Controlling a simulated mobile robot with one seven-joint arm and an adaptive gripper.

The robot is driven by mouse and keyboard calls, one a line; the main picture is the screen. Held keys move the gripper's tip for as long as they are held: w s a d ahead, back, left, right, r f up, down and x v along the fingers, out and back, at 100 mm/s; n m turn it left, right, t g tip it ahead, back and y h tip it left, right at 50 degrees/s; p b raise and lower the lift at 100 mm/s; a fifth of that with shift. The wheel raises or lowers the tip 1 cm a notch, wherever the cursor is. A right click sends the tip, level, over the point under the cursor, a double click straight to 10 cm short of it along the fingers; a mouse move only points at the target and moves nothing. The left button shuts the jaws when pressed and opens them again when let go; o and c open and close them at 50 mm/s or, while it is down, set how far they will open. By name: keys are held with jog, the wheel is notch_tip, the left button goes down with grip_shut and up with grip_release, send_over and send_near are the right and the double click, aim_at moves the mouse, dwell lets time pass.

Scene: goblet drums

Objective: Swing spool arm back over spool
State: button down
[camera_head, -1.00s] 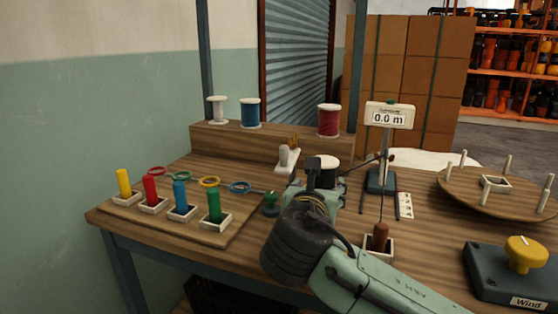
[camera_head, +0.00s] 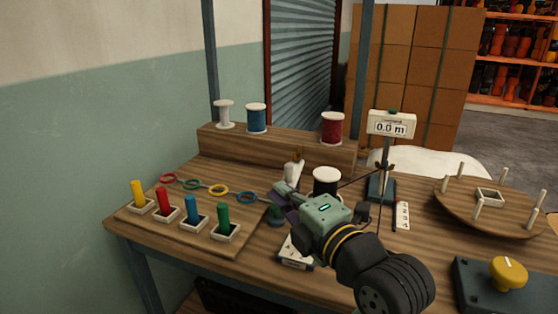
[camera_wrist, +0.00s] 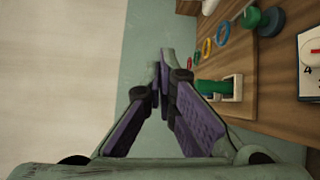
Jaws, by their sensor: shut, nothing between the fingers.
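The black-thread spool (camera_head: 327,187) with a white top stands upright on the table behind my gripper. My gripper (camera_head: 279,190) points left, in front of and left of the spool. In the wrist view its purple-padded fingers (camera_wrist: 164,62) meet at the tips with nothing between them. A white upright piece (camera_head: 291,173) with a brown top stands just behind my fingers. A green knob (camera_head: 277,215) sits beside them; it also shows in the wrist view (camera_wrist: 250,17). I cannot tell which part is the spool arm; my gripper hides some of this area.
A board at left holds coloured pegs, including a green peg (camera_head: 225,217), and several rings. A counter (camera_head: 391,124) reading 0.0 m stands behind right. A round pegged disc (camera_head: 465,208) and a yellow knob (camera_head: 508,273) are at right. Spools line the rear shelf.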

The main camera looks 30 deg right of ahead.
jog(key=w+f+p, duration=0.1)
jog(key=w+p, duration=0.2)
jog(key=w, duration=0.6)
jog(key=d, duration=0.1)
jog(key=d+p, duration=0.1)
jog(key=d, duration=0.1)
jog(key=shift+s+d+f+m+y+p, duration=0.1)
jog(key=shift+s+f+m+y+p, duration=0.2)
jog(key=shift+s+m+p, duration=0.1)
jog(key=shift+d, duration=0.15)
